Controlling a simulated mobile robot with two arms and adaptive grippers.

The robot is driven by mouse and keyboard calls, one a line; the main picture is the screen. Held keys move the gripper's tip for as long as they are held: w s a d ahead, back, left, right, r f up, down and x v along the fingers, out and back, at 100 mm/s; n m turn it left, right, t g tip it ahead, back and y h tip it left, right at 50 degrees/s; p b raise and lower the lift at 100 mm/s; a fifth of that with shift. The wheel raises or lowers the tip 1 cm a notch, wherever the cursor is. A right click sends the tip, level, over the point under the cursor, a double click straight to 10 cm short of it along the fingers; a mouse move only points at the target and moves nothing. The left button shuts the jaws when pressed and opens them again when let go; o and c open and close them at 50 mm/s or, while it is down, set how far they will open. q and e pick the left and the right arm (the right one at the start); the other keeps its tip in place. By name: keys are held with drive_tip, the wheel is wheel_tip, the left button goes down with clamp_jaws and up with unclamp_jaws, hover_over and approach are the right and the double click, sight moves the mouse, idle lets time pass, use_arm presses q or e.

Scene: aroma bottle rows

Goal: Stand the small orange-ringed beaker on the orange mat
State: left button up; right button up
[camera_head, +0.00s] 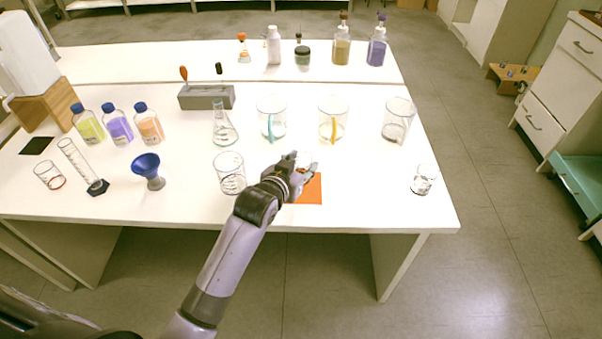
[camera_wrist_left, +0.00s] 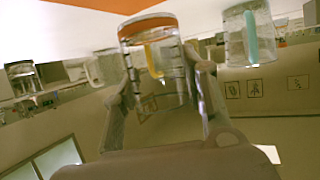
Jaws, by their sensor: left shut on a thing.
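The small orange-ringed beaker (camera_wrist_left: 152,72) is clear glass, held between the two fingers of my left gripper (camera_wrist_left: 165,85) in the left wrist view, which looks upside down. Its orange ring is at the end toward the table. In the head view my left gripper (camera_head: 301,172) is over the orange mat (camera_head: 311,190), largely hiding the beaker. The mat lies flat near the table's front edge, its far part covered by the gripper. I cannot tell whether the beaker touches the mat. My right gripper is not in view.
A clear beaker (camera_head: 230,175) stands just left of my gripper. Beakers with a blue rod (camera_head: 271,122) and a yellow rod (camera_head: 332,122) stand behind. A red-ringed beaker (camera_head: 48,176) is at far left. A small beaker (camera_head: 423,180) stands right, with clear table between it and the mat.

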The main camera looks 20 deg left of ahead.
use_arm(q)
drive_tip(key=shift+f, duration=1.45)
drive_tip(key=shift+f, duration=0.1)
drive_tip(key=o, duration=1.2)
drive_tip(key=shift+s, duration=0.15)
drive_tip(key=v, duration=1.1)
drive_tip(key=shift+s+a+r, duration=0.15)
drive_tip(key=shift+s+r, duration=0.1)
drive_tip(key=shift+r, duration=0.1)
